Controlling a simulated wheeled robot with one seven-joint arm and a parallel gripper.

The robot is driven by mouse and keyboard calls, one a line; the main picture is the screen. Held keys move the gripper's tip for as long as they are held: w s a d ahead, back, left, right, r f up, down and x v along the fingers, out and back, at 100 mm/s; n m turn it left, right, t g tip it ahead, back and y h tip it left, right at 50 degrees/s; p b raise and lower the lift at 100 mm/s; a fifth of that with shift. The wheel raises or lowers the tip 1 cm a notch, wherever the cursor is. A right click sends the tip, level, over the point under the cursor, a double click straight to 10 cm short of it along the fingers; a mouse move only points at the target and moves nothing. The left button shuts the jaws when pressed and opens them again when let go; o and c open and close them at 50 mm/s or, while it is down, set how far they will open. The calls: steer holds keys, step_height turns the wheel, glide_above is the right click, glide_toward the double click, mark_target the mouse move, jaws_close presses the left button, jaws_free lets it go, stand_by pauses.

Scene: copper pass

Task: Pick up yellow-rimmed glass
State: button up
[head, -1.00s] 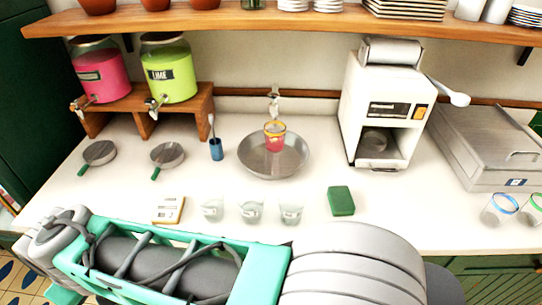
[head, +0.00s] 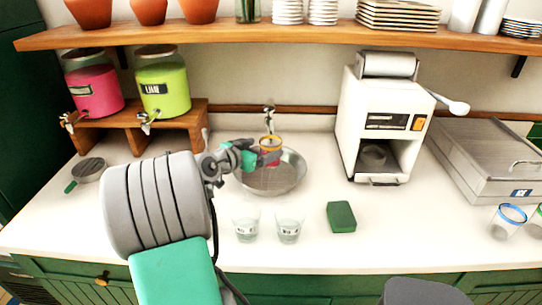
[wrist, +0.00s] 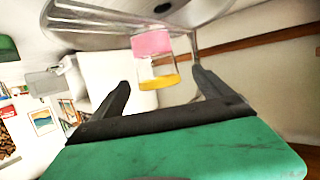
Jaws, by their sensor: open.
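The yellow-rimmed glass (head: 271,144) holds something pinkish red and stands in a round metal basin (head: 290,180). In the wrist view the glass (wrist: 152,48) appears inverted, its yellow rim towards my gripper. My gripper (head: 262,157) is at the glass in the head view, reaching over the basin's left side. In the wrist view my gripper's (wrist: 161,80) two dark fingers are spread, with the glass between and just beyond their tips. No finger clearly touches it. My gripper hides part of the glass and basin in the head view.
A faucet (head: 268,112) rises behind the basin. Clear glasses (head: 289,228) and a green sponge (head: 341,216) are in front. A white machine (head: 385,120) stands right, drink dispensers (head: 163,85) left. A wooden shelf (head: 300,35) runs above.

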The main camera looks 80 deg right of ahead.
mark_target(276, 145)
steer(key=p+x, duration=0.1)
steer(key=x, duration=0.3)
steer(key=p+x, duration=0.1)
steer(key=x, duration=0.2)
steer(key=shift+s+d+f, duration=0.25)
steer(key=shift+s+f, duration=0.05)
steer(key=shift+s, duration=0.05)
steer(key=shift+c, duration=0.3)
steer(key=c, duration=1.7)
